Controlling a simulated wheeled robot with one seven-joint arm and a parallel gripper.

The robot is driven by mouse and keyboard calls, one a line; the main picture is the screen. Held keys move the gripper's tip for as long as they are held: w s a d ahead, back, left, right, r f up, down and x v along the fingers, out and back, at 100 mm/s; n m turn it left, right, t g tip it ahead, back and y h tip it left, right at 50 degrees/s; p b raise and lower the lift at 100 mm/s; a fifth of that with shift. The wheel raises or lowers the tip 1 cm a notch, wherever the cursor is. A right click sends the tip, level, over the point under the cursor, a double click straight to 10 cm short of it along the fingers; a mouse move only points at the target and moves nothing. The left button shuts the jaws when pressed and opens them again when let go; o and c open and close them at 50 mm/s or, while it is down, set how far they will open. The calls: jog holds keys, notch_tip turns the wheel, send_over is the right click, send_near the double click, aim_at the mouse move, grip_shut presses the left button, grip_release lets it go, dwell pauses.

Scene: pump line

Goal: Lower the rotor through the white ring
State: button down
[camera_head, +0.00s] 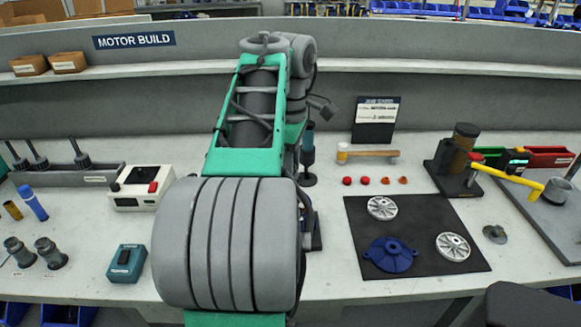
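Several dark rotors with upright thin shafts stand at the left in a grey rack (105,176); one rotor (81,155) is near the rack's right end. I cannot make out a white ring; the bench behind my arm is hidden. My grey and green arm fills the middle of the view. My gripper is not visible, so I cannot tell whether it holds a rotor.
A hammer (368,154) lies behind.

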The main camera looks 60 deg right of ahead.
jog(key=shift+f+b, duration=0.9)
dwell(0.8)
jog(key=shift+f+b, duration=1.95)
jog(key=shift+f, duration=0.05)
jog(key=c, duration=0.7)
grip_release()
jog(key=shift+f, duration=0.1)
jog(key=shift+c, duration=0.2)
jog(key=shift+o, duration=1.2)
